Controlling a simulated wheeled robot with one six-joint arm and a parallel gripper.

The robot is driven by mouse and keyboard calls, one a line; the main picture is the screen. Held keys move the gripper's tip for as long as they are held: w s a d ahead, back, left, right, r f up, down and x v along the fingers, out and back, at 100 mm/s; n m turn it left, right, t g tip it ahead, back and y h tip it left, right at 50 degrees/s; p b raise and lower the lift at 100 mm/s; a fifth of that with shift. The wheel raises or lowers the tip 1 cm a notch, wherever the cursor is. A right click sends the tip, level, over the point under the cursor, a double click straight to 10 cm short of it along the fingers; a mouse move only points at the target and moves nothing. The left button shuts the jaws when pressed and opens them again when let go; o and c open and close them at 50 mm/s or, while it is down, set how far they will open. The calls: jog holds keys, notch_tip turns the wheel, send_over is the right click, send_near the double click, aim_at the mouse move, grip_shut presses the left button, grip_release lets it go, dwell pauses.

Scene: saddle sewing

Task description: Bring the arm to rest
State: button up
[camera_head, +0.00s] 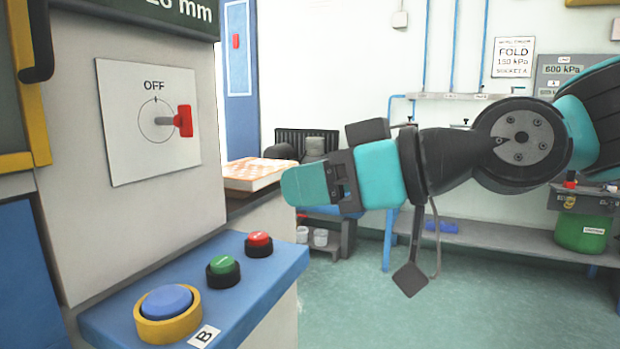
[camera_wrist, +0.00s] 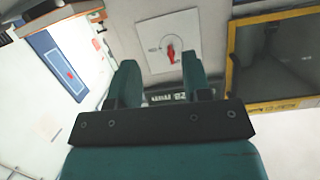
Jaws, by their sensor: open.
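My gripper (camera_head: 305,185) is held level in mid-air in the head view, right of the machine cabinet and its blue button panel. It points left and touches nothing. In the wrist view my gripper (camera_wrist: 160,82) has its two teal fingers spread with an empty gap between them. The red switch handle (camera_head: 182,121) sits on a white plate marked OFF on the cabinet, and points right. It also shows in the wrist view (camera_wrist: 171,56), beyond the fingers and apart from them.
The blue panel (camera_head: 262,285) carries a blue button (camera_head: 168,303), a green button (camera_head: 223,266) and a red button (camera_head: 259,241). A grey bench (camera_head: 500,238) with a green bin (camera_head: 583,233) stands at the back right. The front floor is clear.

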jog(key=s+d+f+m+g+h, duration=0.6)
jog(key=s+d+f+h, duration=0.55)
jog(key=d+f, duration=0.55)
notch_tip(320, 180, up, 27)
jog(key=s+a+y+p, duration=0.1)
jog(key=y+p, duration=0.1)
jog(key=p, duration=2.5)
jog(key=shift+s+a+f, duration=0.2)
jog(key=shift+a, duration=0.1)
jog(key=shift+a+n, duration=0.1)
jog(key=shift+n, duration=0.2)
